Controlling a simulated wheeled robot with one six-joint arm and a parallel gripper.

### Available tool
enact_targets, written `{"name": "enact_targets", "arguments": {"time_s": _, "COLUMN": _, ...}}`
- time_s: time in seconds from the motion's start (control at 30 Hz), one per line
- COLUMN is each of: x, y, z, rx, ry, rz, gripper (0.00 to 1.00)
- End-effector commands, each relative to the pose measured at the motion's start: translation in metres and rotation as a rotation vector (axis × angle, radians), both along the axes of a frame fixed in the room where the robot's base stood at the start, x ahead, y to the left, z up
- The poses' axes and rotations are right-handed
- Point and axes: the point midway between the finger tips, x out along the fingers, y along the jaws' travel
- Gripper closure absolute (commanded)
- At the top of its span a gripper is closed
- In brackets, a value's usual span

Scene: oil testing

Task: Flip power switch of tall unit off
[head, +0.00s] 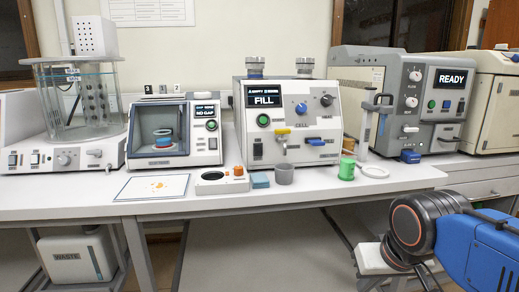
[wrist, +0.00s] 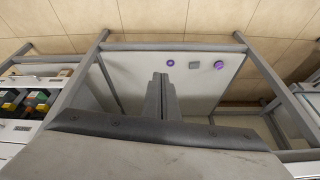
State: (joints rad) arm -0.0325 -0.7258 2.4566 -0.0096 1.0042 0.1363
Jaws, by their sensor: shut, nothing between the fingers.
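Which machine is the tall unit is not certain. In the head view, a white unit with two metal cylinders on top and a FILL display (head: 290,110) stands mid-bench. A small dark switch (head: 258,149) shows at its lower left front, its position too small to tell. In the wrist view, my gripper (wrist: 161,76) is shut and empty, its fingers in front of a pale panel (wrist: 140,72). That panel carries a purple ring (wrist: 170,63), a small grey square (wrist: 194,64) and a purple knob (wrist: 219,65). No contact is visible.
A READY unit (head: 400,97) stands to the right and a glass-fronted unit (head: 174,130) to the left. A grey cup (head: 284,174) and a green cup (head: 346,169) stand near the front edge. In the wrist view, grey frame bars (wrist: 277,88) flank the panel.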

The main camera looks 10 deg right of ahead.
Motion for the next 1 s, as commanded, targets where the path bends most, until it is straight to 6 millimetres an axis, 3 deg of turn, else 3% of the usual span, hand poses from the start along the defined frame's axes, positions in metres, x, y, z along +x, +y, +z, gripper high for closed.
{"name": "enact_targets", "arguments": {"time_s": 0.2, "x": 0.048, "y": 0.016, "z": 0.065, "rx": 0.089, "ry": 0.017, "rz": -0.19, "gripper": 1.0}}
{"name": "enact_targets", "arguments": {"time_s": 0.5, "x": 0.112, "y": 0.049, "z": 0.146, "rx": 0.213, "ry": 0.04, "rz": -0.482, "gripper": 1.0}}
{"name": "enact_targets", "arguments": {"time_s": 1.0, "x": 0.21, "y": 0.128, "z": 0.256, "rx": 0.401, "ry": 0.068, "rz": -0.986, "gripper": 1.0}}
